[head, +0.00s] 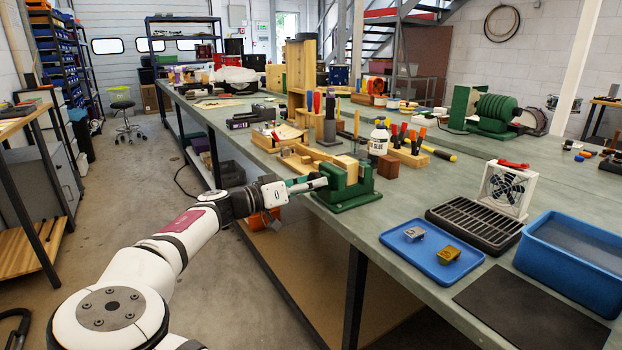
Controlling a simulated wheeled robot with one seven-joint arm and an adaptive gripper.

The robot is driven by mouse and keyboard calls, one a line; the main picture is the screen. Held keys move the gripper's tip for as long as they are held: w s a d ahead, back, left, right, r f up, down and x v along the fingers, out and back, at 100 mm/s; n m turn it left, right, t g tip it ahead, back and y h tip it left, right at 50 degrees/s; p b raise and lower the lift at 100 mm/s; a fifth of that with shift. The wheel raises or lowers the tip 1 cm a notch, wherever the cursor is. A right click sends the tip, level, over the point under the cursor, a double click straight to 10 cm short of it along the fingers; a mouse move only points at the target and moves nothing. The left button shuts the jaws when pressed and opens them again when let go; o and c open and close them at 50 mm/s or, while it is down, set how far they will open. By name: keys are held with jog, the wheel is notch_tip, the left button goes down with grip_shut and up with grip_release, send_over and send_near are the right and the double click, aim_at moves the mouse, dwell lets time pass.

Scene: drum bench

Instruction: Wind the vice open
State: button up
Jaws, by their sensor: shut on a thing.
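A green vice (352,192) stands at the front edge of the long grey-green bench. A light wooden block (346,166) sits at the top of the vice, seemingly between its jaws. My gripper (318,183) reaches in from the left, at the vice's front side, just past the bench edge. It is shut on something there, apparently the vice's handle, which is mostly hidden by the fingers. I cannot tell how wide the jaw gap is.
A glue bottle (378,141), a reddish-brown block (388,167) and a rack of screwdrivers (408,155) stand behind the vice. To the right are a blue tray (462,268) with two metal parts, a black slotted tray (470,228), a fan (507,190) and a blue tub (575,270).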

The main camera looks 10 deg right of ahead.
jog(key=n+p, duration=0.3)
jog(key=n, duration=0.3)
jog(key=n+p, duration=0.4)
jog(key=n, duration=0.2)
jog(key=shift+d+r+n, duration=0.1)
jog(key=shift+r+n, duration=0.1)
jog(key=shift+n, duration=0.2)
jog(key=n+p, duration=0.1)
jog(key=n, duration=0.5)
jog(key=shift+p, duration=0.3)
jog(key=n, duration=0.6)
jog(key=shift+r, duration=0.1)
jog(key=o, duration=1.2)
jog(key=shift+d, duration=0.1)
jog(key=shift+c, duration=0.2)
jog(key=v, duration=1.2)
